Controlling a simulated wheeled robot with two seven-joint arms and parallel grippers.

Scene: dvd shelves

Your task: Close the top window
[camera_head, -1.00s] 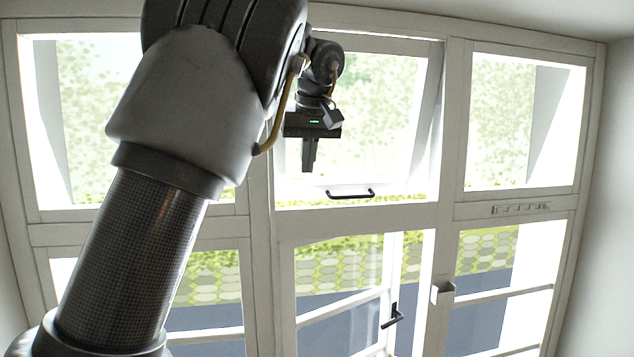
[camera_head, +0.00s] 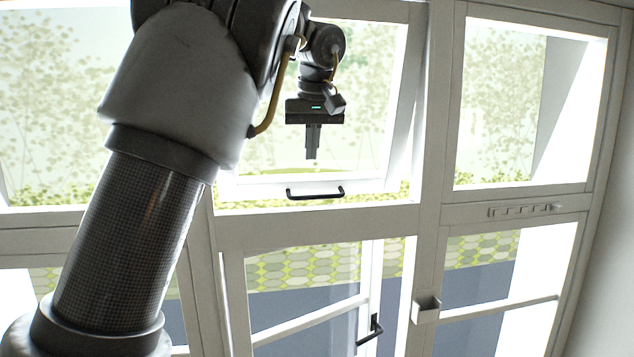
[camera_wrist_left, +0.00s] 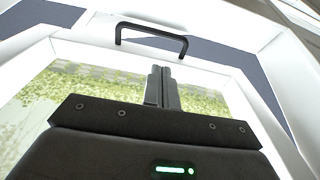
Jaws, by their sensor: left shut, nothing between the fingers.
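The top window (camera_head: 372,187) is a white-framed pane in the upper middle of the wall. It is tilted open, with its lower edge standing off the frame. Its black bar handle (camera_head: 315,194) sits on the lower rail; the handle also shows at the top of the left wrist view (camera_wrist_left: 152,36). My left gripper (camera_head: 312,157) is shut and empty. It points down in front of the glass, above the handle in the head view and apart from it. In the left wrist view its shut fingers (camera_wrist_left: 162,70) point toward the handle. My right gripper is not in view.
Below is another open window with a black handle (camera_head: 370,330). A strip with several switches (camera_head: 525,210) lies at the right. My left arm covers much of the left side.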

